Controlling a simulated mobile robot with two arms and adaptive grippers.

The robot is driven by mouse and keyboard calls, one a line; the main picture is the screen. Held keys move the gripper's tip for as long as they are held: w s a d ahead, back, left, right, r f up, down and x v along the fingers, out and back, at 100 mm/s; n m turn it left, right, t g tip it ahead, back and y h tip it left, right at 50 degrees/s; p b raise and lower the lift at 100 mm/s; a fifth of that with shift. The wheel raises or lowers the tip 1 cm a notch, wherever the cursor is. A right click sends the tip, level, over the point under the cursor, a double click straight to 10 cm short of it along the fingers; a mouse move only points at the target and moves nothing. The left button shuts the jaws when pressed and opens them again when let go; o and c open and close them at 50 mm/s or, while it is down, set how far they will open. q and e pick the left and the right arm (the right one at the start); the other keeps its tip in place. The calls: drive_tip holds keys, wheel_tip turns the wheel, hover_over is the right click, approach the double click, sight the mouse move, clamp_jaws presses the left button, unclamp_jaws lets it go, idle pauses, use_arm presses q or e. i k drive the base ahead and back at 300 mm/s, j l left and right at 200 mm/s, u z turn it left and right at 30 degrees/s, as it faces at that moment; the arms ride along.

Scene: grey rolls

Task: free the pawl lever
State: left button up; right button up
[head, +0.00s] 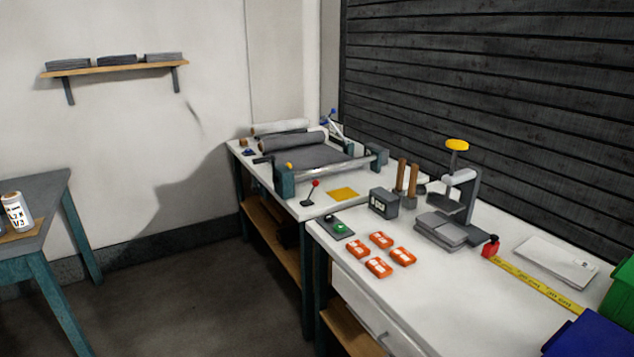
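A roller machine with grey rolls (293,141) stands on the far white bench. A small dark lever with a red knob (315,184) stands tilted at that bench's front edge, beside the machine's teal end block (285,182). A small yellow-orange knob (289,165) shows at the top of that block. I cannot tell which of these is the pawl lever, or what holds it. Neither of my grippers is in view.
The near white bench (400,311) holds several orange blocks (379,267), a green button box (339,227), a dark display box (384,203) and a press (460,200). Blue (590,335) and green (622,290) bins are at right. Floor (190,290) is clear left of the benches.

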sight(315, 184)
drive_tip(key=i+j+z, duration=0.35)
drive_tip(key=i, duration=0.35)
drive_tip(key=i+j+z, duration=0.4)
drive_tip(key=i+j, duration=0.25)
